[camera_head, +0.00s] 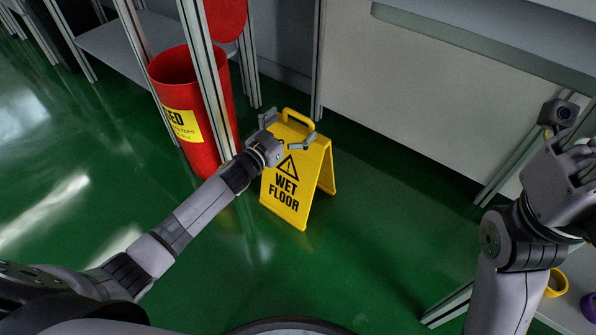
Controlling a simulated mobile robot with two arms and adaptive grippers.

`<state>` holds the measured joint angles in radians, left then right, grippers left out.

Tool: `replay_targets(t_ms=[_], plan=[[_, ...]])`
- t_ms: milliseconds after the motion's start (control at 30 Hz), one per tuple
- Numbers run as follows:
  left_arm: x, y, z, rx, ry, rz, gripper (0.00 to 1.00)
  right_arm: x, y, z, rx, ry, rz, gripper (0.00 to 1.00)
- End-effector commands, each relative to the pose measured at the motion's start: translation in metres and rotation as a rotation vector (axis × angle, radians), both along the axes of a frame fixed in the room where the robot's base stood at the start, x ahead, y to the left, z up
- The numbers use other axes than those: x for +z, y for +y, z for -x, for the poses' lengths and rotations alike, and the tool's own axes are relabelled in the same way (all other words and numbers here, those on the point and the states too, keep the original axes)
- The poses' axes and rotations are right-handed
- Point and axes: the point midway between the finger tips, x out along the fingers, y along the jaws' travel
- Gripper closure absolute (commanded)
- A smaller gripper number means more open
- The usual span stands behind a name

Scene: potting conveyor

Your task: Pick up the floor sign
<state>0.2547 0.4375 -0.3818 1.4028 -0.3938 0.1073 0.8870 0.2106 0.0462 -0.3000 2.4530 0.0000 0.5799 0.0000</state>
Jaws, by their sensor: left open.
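The yellow floor sign (286,190) stands upright, its two panels spread, on the green floor near the middle of the camera_head view. Its front reads "WET FLOOR" under a warning triangle, and a handle loop tops it. My left gripper (287,132) is at the top of the sign, its fingers open near the handle. I cannot tell whether the fingers touch the sign. My right arm is raised at the right edge, and its gripper fingers (584,152) are only partly in view there.
A red bin (173,70) with a yellow label stands left of the sign, behind a metal frame post (207,75). A pale panel (400,90) is behind the sign. A shelf at the lower right holds a yellow item (556,283). The green floor (370,270) in front is clear.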

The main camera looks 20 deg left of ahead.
Motion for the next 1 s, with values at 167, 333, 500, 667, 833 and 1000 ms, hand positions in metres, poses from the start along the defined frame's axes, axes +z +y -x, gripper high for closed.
replay_targets(t_ms=[167,333,500,667,833,1000], plan=[[-0.002,-0.007,-0.019,0.0,-0.001,-0.001,0.0,0.003,0.001,0.007,-0.002,-0.041,0.002,0.6],[-0.001,-0.008,-0.023,0.0,0.002,-0.001,0.0,0.006,0.001,0.008,-0.003,-0.045,0.004,0.6],[-0.001,-0.008,-0.023,0.0,0.001,0.0,0.02,0.006,0.001,0.008,-0.003,-0.044,0.004,0.6],[-0.001,-0.008,-0.022,0.0,0.001,0.0,0.13,0.006,0.001,0.008,-0.003,-0.044,0.004,0.6],[-0.001,-0.008,-0.022,0.0,0.001,0.0,0.24,0.006,0.001,0.008,-0.002,-0.044,0.004,0.6],[-0.001,-0.008,-0.022,0.0,0.001,-0.001,0.35,0.006,0.001,0.008,-0.002,-0.044,0.004,0.6]])
